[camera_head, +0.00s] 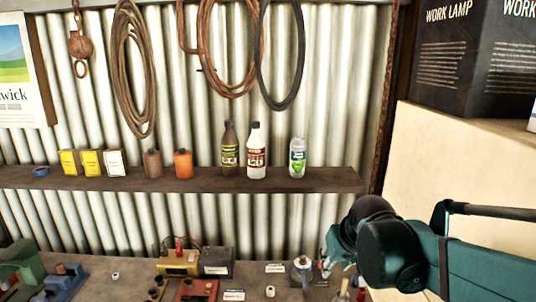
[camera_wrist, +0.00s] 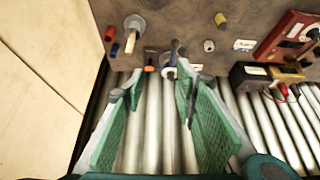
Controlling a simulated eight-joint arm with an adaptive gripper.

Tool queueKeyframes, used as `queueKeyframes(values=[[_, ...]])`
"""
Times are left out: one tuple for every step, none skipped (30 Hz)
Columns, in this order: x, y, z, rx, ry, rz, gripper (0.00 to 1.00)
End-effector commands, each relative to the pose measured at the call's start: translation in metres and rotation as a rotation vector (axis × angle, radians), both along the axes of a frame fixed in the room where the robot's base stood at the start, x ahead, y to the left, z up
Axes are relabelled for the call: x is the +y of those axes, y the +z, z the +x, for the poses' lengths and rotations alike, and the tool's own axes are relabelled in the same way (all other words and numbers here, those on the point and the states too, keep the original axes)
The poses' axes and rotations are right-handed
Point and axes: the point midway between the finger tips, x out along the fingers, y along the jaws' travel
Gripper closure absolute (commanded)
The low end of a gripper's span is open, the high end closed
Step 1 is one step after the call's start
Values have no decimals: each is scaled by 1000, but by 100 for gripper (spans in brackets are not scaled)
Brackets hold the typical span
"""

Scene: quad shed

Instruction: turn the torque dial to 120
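I cannot identify a torque dial with certainty, and no scale or number is readable. A small silver upright device (camera_head: 302,266) stands on the bench, left of my gripper (camera_head: 330,262) in the head view. In the wrist view a small upright piece with a dark top (camera_wrist: 175,52) stands at the bench's back edge, just beyond the fingertips. My gripper (camera_wrist: 158,82) is open there, its two green fingers well apart with nothing between them. In the head view the arm's dark wrist partly hides the fingers and the bench behind.
A red box (camera_head: 196,290), yellow unit (camera_head: 178,264) and dark battery (camera_head: 217,261) stand to the left. Wooden and red handles (camera_wrist: 130,40) rise nearby in the wrist view. A shelf (camera_head: 330,180) with bottles crosses the corrugated wall. A large pale box (camera_head: 460,160) stands right.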

Motion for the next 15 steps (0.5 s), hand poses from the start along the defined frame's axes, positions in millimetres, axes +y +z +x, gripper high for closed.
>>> queueKeyframes(values=[[-2,-1,-10,-4,-2,0,71],[-3,-1,-14,-7,-3,1,71],[-4,-1,-21,-11,-4,1,71],[-5,-2,-26,-13,-6,0,71],[-6,-2,-30,-16,-7,1,71],[-7,-2,-37,-20,-8,1,71],[-8,-2,-41,-23,-9,0,71],[-9,-3,-46,-27,-10,1,71],[-10,-3,-52,-31,-12,1,71],[-11,-4,-57,-34,-13,1,71],[-12,-5,-62,-36,-14,1,71],[-13,-5,-68,-40,-16,2,71],[-13,-7,-73,-43,-17,1,71],[-14,-8,-77,-45,-18,1,71],[-15,-9,-84,-49,-20,2,71]])
